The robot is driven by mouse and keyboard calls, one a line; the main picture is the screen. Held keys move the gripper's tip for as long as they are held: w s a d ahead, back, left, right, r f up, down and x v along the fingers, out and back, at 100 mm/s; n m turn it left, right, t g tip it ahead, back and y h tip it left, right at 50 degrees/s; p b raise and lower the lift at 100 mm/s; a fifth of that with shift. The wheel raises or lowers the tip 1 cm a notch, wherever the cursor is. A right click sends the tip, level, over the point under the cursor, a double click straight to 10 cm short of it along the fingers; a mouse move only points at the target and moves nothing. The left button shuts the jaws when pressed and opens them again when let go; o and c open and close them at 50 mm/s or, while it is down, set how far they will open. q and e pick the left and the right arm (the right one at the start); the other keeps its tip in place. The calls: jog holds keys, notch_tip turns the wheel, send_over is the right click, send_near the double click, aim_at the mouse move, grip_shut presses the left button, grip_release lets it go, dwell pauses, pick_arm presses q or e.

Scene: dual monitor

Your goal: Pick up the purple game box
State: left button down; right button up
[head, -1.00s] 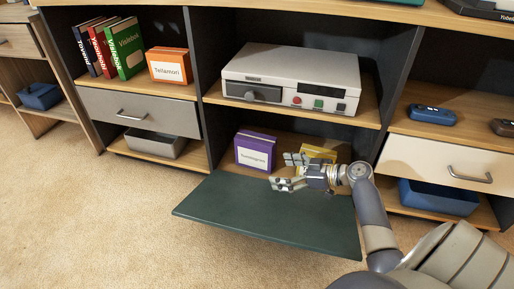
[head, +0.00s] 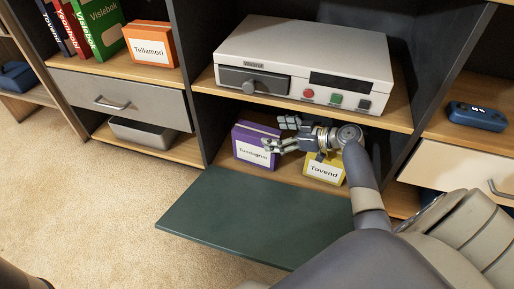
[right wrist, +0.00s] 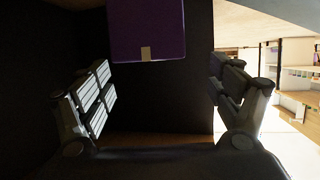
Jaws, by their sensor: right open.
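The purple game box (head: 254,146) stands upright in the lower middle compartment, with a white label on its front. In the right wrist view the purple box (right wrist: 147,30) shows at the top, between the two fingers and beyond them. My right gripper (head: 279,135) is open and empty, just right of the purple box in the head view, with its fingers pointing left toward it. In the right wrist view the gripper (right wrist: 158,95) has its fingers spread wide. Whether a finger touches the box cannot be told. My left gripper does not show.
A yellow box (head: 325,170) stands right of the purple box, behind my right arm. A shelf (head: 232,92) with a grey device (head: 305,65) lies just above. A dark green flap (head: 235,220) hangs open in front. The carpet at left is clear.

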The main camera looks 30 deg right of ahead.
aim_at(262, 132)
jog(key=b+x, duration=0.4)
jog(key=x, duration=0.1)
jog(key=shift+d+f, duration=0.25)
jog(key=shift+f, duration=0.05)
jog(key=shift+w+a, duration=0.1)
jog(key=shift+w, duration=0.15)
jog(key=shift+r, duration=0.1)
jog(key=c, duration=1.8)
